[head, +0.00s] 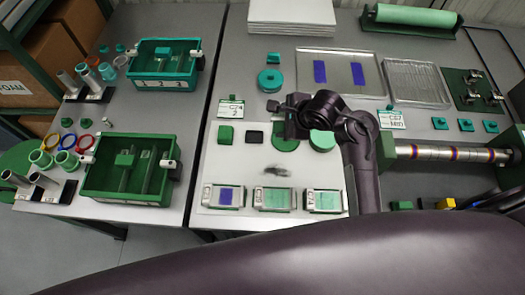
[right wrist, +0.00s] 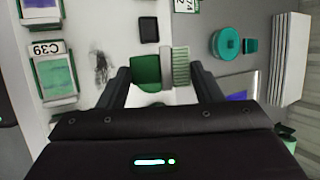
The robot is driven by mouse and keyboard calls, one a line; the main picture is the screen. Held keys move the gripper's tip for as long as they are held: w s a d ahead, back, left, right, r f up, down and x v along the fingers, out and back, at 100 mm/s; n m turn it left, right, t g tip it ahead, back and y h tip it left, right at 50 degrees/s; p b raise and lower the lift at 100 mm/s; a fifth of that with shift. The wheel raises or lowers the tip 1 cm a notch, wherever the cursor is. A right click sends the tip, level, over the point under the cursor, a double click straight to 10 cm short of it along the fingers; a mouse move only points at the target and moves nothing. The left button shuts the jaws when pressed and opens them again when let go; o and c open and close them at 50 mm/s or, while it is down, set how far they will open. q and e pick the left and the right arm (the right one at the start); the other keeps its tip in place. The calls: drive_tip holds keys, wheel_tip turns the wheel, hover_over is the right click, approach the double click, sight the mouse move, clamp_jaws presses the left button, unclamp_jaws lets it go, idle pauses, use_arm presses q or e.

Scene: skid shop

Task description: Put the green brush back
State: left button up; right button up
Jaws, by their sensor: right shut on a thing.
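My right gripper (head: 290,118) is over the pale board (head: 230,172) in the head view, near the board's far edge. In the right wrist view my right gripper (right wrist: 161,70) has its fingertips on either side of the green brush (right wrist: 180,68), which has a pale ridged part and a darker green part. The gripper is shut on it. In the head view the brush is mostly hidden by my gripper. How high the brush is above the board is hard to tell. My left gripper is not in view.
A light green disc (head: 321,140), green block (head: 225,133) and black block (head: 255,137) are nearby. Labelled cards (head: 274,200) line the near edge; a dark smear (head: 277,169) marks the board. A roller (head: 450,153) is right, a green bin (head: 130,170) left.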

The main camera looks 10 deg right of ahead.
drive_tip(key=shift+w+a+f, duration=0.1)
drive_tip(key=shift+w+f, duration=0.05)
drive_tip(key=shift+f, duration=0.25)
drive_tip(key=shift+f+b, duration=0.65)
drive_tip(key=f+b, duration=0.1)
drive_tip(key=f, duration=0.3)
drive_tip(key=f+b, duration=0.1)
drive_tip(key=f, duration=0.3)
drive_tip(key=f+b, duration=0.1)
drive_tip(key=f, duration=0.4)
drive_tip(key=shift+s+f, duration=0.1)
drive_tip(key=shift+s, duration=0.3)
wheel_tip(320, 180, down, 4)
drive_tip(key=shift+r+b, duration=0.25)
drive_tip(key=shift+b, duration=0.1)
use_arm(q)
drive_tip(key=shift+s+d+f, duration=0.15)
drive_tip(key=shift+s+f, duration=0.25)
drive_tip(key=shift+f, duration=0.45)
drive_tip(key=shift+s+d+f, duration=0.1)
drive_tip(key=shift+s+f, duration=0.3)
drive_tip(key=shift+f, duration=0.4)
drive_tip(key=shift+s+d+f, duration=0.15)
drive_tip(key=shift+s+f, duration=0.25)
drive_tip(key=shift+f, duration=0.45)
use_arm(e)
drive_tip(key=shift+f, duration=0.3)
drive_tip(key=shift+f, duration=0.1)
